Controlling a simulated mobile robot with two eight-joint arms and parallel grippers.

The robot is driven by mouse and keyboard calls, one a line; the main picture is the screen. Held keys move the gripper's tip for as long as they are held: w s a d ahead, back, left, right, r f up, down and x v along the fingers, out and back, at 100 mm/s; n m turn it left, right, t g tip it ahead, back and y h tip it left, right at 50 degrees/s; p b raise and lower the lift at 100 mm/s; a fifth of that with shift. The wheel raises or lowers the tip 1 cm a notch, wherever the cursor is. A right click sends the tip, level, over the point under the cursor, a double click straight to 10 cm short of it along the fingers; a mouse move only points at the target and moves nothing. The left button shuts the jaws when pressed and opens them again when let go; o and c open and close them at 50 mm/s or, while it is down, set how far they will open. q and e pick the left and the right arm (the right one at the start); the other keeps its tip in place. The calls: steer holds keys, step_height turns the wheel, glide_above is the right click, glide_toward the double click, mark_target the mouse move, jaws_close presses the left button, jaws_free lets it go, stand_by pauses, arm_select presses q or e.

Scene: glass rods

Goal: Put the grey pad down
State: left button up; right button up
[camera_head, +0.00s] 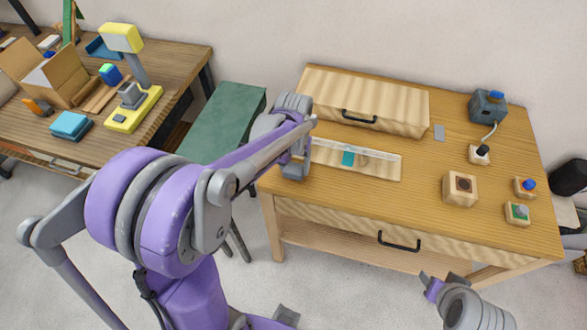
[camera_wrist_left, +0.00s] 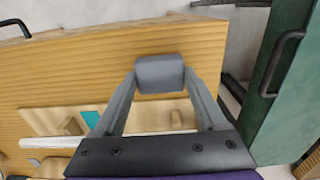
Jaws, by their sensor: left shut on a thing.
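My left gripper (camera_wrist_left: 160,80) is shut on the grey pad (camera_wrist_left: 160,73), a small rounded block between its fingertips in the left wrist view. The pad is over the wooden table; I cannot tell whether it touches the top. In the head view my left gripper (camera_head: 296,168) is near the table's left edge, beside the wooden board (camera_head: 385,168), and is largely hidden by its arm. My right gripper (camera_head: 443,281) is in front of the table; its jaw opening is unclear.
The board bears a pale rod (camera_head: 375,153) and a teal piece (camera_head: 348,158). A wooden drawer box (camera_head: 400,103) stands behind. Several wooden blocks, including a holed block (camera_head: 459,189), stand right. A green-topped stool (camera_head: 220,120) adjoins the left side. The table's front middle is clear.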

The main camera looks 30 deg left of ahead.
arm_select(q)
step_height(320, 180, down, 2)
